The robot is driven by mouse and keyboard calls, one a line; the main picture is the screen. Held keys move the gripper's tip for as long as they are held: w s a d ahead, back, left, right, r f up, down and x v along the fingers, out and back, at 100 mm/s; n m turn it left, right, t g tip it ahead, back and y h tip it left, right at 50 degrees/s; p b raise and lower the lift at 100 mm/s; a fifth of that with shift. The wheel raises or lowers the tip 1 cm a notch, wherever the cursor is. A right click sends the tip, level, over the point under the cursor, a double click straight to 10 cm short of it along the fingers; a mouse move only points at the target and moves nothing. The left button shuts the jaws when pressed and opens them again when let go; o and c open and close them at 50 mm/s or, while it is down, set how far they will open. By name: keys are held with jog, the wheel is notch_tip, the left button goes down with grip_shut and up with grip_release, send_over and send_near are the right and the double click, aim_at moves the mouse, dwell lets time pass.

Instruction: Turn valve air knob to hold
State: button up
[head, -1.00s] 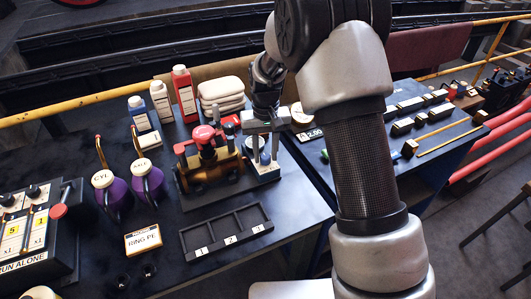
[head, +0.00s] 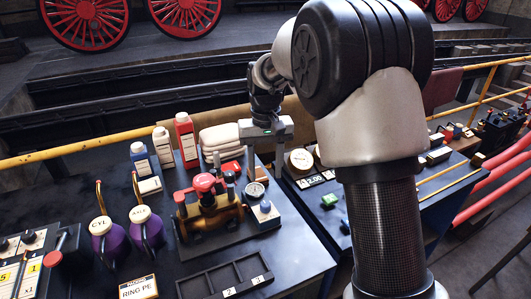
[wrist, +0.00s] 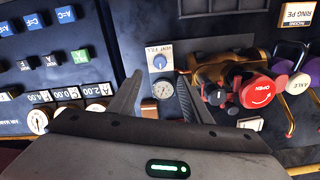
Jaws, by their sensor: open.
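The air valve is a pale block with a blue knob (head: 264,206) and a round gauge (head: 255,190), beside the brass engine model on the near table. In the wrist view the blue knob (wrist: 159,62) sits beside a label that reads like VENT FILL, with the gauge (wrist: 163,89) below it. My gripper (head: 265,172) is open and empty above the block, apart from the knob. In the wrist view the fingertips of my gripper (wrist: 160,75) lie either side of the block. The knob's pointer is too small to read; I see no HOLD mark.
The brass engine model (head: 207,222) with red knobs stands close to the left of the block. A numbered tray (head: 205,285) lies in front. Purple oil cans (head: 147,227) and bottles (head: 186,140) are further left. The second table, with a large dial (head: 301,160), is right.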

jog(key=shift+r, duration=2.7)
jog(key=s+d+r+t+p, duration=0.3)
jog(key=s+d+r, duration=0.4)
jog(key=s+r, duration=0.4)
jog(key=s+d+t+p, duration=0.1)
jog(key=s+d, duration=0.1)
jog(key=s, duration=0.6)
jog(key=s+d+m+t, duration=0.1)
jog(key=s+d, duration=0.1)
jog(key=s, duration=0.6)
jog(key=shift+d+r+m+t+p, duration=0.25)
jog(key=shift+r+m+t+p, duration=0.1)
jog(key=shift+r, duration=0.1)
